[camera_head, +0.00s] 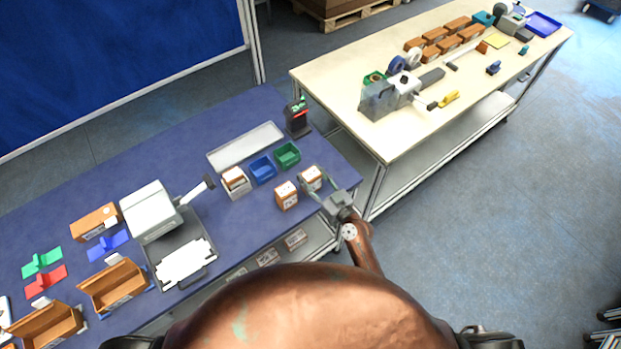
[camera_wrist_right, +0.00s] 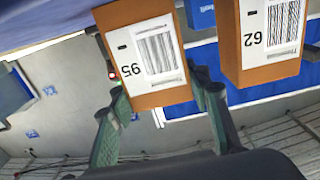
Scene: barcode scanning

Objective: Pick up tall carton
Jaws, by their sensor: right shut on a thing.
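Two orange-brown cartons with white barcode labels are close together near the right end of the blue table. My right gripper (camera_head: 315,182) has its fingers on either side of the right-hand carton (camera_head: 312,174) and is shut on it. In the right wrist view this carton (camera_wrist_right: 140,45), labelled 95, is between the green fingertips (camera_wrist_right: 160,108). The other carton (camera_head: 286,196) stands just left of the gripper. It shows in the right wrist view (camera_wrist_right: 265,45) with the label 62. I cannot tell whether the held carton is off the table. My left gripper is out of view.
Blue (camera_head: 262,170) and green (camera_head: 287,154) bins, a small bin with a carton (camera_head: 236,194) and a grey tray (camera_head: 220,156) are nearby. A scanner stand (camera_head: 298,128) is behind them. A cream table (camera_head: 340,85) stands to the right.

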